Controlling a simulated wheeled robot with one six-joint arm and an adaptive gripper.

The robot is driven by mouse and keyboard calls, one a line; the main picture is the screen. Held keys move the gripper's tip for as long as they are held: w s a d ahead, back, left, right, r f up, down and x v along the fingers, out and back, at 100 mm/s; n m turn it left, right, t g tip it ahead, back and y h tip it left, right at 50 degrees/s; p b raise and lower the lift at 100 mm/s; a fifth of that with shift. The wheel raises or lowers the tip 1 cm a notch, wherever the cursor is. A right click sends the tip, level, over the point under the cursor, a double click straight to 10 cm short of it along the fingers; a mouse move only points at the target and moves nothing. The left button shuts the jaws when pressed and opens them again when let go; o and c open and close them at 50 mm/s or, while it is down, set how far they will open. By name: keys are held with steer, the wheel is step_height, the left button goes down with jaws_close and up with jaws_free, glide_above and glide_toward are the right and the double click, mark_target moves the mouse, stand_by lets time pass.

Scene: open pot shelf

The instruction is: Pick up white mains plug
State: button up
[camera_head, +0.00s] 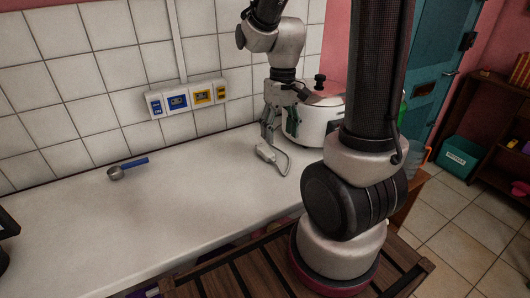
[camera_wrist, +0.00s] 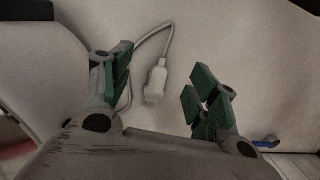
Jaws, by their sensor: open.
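The white mains plug (camera_head: 264,153) lies on the white counter (camera_head: 150,215), just in front of a white pot-like appliance. Its pale cable loops to the right of it in the head view. In the wrist view the plug (camera_wrist: 156,82) lies between my open fingers, nearer the left finger, with its cable curving up and around behind that finger. My gripper (camera_head: 270,130) points down, just above and behind the plug. In the wrist view my gripper (camera_wrist: 162,95) is open and empty, with green pads apart. I cannot tell the exact height gap to the plug.
The white appliance (camera_head: 313,120) with a dark knob stands close to the right of my gripper. A blue-handled scoop (camera_head: 128,168) lies at the left of the counter. Wall sockets (camera_head: 187,97) sit on the tiled wall behind. The counter's middle is clear.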

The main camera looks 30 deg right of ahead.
mark_target(267, 150)
steer(key=shift+t, duration=0.5)
steer(key=w, duration=0.2)
steer(key=w+f, duration=0.1)
steer(key=w, duration=0.1)
steer(key=shift+a+f, duration=0.2)
steer(key=shift+w+f, duration=0.1)
steer(key=shift+f, duration=0.25)
steer(key=f, duration=0.4)
steer(key=a+f, duration=0.1)
steer(key=f, duration=0.2)
steer(key=shift+w, duration=0.2)
steer(key=shift+r, duration=0.1)
steer(key=c, duration=1.3)
